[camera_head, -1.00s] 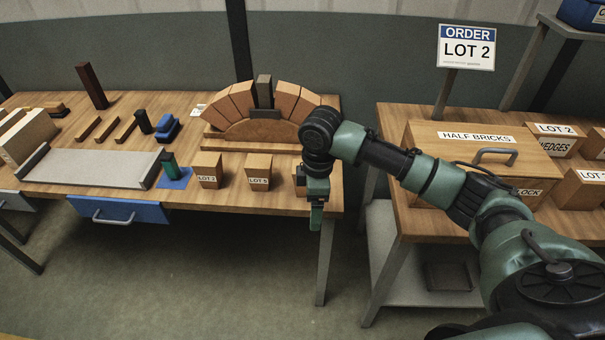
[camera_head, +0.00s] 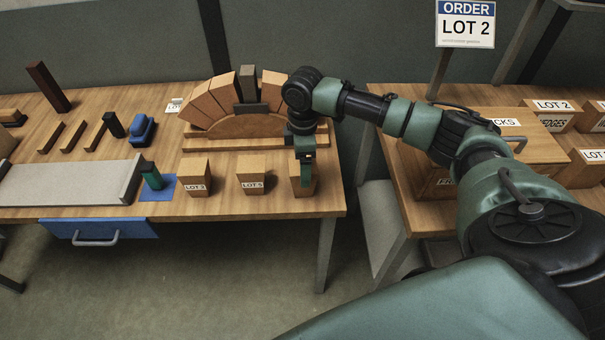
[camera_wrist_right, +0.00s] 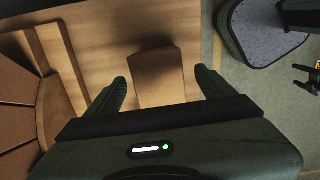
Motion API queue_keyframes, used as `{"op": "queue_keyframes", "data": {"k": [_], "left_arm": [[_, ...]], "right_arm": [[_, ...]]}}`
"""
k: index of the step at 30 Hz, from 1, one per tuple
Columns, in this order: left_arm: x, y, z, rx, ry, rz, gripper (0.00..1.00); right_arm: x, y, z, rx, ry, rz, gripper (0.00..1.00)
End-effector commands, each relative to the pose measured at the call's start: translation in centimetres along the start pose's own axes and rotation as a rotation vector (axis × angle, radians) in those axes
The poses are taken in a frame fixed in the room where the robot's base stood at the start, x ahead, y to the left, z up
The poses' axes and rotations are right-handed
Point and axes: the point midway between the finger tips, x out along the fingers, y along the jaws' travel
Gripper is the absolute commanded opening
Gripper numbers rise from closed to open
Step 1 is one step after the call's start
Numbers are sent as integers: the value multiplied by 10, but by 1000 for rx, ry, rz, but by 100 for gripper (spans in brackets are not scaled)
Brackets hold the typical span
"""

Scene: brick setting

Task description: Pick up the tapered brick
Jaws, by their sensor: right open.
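Three tapered tan bricks stand in a row along the bench front in the head view: a left one (camera_head: 194,178), a middle one (camera_head: 251,175) and a right one (camera_head: 310,188). The left and middle ones carry small LOT labels whose numbers are hard to read. My right gripper (camera_head: 305,168) hangs over the right brick and partly hides it. In the right wrist view, the open right gripper (camera_wrist_right: 160,82) has its fingers on either side of a tapered brick (camera_wrist_right: 160,85), with visible gaps; a label on it is not seen. My left gripper is out of view.
A brick arch (camera_head: 235,125) on a wooden stand is close behind the row. A blue mat (camera_head: 160,190) with a green object lies to the left. The order sign reads LOT 2 (camera_head: 465,25). Labelled boxes (camera_head: 555,122) sit on the right bench, across a gap.

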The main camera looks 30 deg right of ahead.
Motion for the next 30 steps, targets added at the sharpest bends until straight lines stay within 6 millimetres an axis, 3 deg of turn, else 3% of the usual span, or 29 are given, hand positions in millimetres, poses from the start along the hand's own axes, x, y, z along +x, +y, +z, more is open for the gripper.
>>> {"op": "queue_keyframes", "data": {"k": [6,10,14,21,23,30], "left_arm": [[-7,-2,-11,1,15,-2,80],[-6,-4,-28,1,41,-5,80],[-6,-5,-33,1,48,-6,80],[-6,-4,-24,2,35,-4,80],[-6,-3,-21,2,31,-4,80],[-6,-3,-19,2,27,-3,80]], "right_arm": [[26,-1,1,-1,-2,-2,84],[28,-1,1,-2,0,0,84],[28,-1,1,-1,0,0,84],[28,-1,1,-1,0,0,17],[28,0,1,-1,0,0,2],[26,0,0,-1,1,2,2]]}}
